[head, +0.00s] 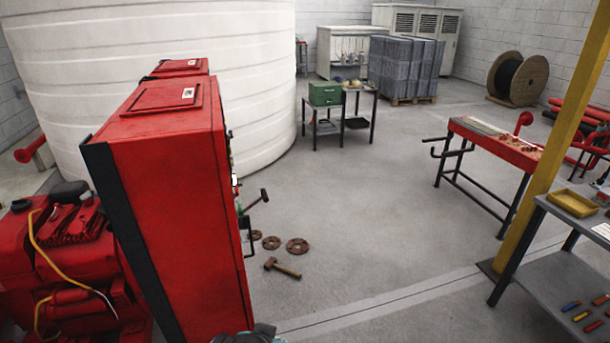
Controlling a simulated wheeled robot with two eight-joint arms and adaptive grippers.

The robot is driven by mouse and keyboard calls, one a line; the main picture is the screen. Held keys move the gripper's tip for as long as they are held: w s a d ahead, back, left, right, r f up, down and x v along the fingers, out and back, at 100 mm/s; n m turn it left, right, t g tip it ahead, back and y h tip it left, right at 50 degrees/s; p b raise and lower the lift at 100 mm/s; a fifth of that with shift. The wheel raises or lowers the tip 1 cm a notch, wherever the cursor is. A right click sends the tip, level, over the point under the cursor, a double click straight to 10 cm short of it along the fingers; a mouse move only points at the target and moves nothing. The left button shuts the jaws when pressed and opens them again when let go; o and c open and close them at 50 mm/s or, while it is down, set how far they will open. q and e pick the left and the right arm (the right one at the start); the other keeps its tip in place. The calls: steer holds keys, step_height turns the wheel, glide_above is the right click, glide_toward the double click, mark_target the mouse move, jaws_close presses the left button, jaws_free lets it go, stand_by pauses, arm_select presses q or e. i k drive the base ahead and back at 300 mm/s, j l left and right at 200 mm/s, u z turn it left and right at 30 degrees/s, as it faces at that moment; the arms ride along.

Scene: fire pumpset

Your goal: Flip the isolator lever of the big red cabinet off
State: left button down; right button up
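The big red cabinet (180,200) stands at the left of the head view, seen from above and from its side. Its front faces right and shows only as a thin edge. A dark lever with a knobbed end (262,196) sticks out to the right from this front; it appears to be the isolator lever. A dark bent handle (248,235) shows below it. The lever's exact setting cannot be told from this angle. Neither of my grippers can be made out; only a dark and teal piece, likely my arm, shows at the bottom edge.
A yellow post (555,140) and a grey workbench (560,270) stand at the right. Red machinery (70,260) is at the left. The middle floor is clear.

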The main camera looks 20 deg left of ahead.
mark_target(264, 196)
steer(key=i+l+u, duration=0.2)
steer(key=i, duration=0.35)
steer(key=i+l+u, duration=0.25)
steer(key=i, duration=0.3)
steer(key=i+l+u, duration=0.2)
steer(key=i, duration=0.35)
steer(key=l, duration=0.1)
